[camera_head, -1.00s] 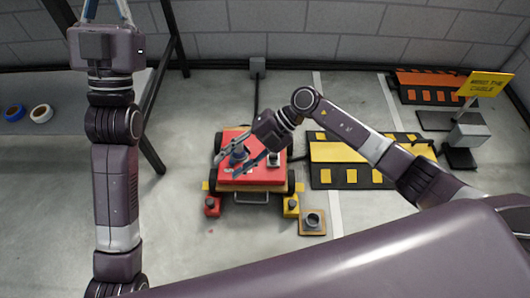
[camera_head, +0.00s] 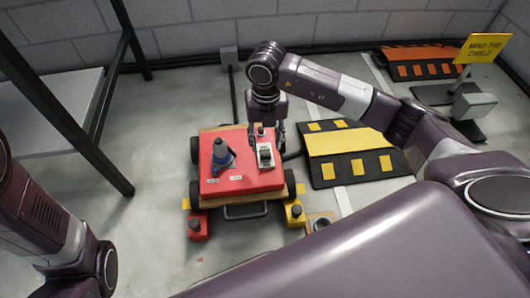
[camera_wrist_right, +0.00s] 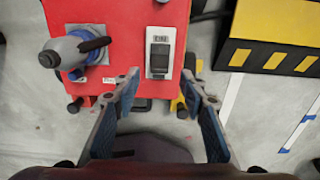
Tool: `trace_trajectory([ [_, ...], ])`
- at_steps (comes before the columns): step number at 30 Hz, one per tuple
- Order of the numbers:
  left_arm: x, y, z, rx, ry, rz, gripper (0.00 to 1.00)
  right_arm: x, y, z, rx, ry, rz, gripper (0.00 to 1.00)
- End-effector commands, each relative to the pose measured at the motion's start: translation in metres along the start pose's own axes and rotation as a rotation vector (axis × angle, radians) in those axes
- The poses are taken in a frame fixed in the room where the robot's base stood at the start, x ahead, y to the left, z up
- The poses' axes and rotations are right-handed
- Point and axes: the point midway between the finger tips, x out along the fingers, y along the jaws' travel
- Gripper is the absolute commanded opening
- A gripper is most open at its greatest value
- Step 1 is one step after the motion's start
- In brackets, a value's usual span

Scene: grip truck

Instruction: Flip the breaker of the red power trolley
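The red power trolley (camera_head: 240,183) stands on the floor in the middle of the head view, its red top also in the wrist view (camera_wrist_right: 115,15). A grey-blue plug (camera_head: 222,157) sits on the trolley top left of the breaker, also in the wrist view (camera_wrist_right: 75,50). My right gripper (camera_wrist_right: 159,76) is open and empty, fingertips either side of the breaker's lower end in the picture; contact cannot be told. My left gripper is out of view.
A yellow-and-black cable ramp (camera_head: 350,150) lies right of the trolley. A red block (camera_head: 197,227) and a yellow block (camera_head: 295,214) sit at its front corners. A yellow sign (camera_head: 484,48) stands back right.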

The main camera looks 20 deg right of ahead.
Motion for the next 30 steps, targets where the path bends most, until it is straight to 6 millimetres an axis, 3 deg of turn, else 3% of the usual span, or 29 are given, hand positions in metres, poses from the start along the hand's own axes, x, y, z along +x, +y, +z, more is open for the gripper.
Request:
trace_trajectory([
  [1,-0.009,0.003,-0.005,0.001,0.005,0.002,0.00,0.016,0.000,-0.001,0.000,0.002,0.001,0.39],
  [7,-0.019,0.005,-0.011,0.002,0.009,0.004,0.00,0.038,0.000,0.000,0.001,0.001,0.001,0.39],
  [20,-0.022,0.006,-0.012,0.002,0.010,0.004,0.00,0.043,0.001,0.000,0.000,0.001,0.002,0.39],
  [30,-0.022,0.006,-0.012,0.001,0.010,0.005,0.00,0.043,0.001,0.000,0.000,0.001,0.002,0.02],
])
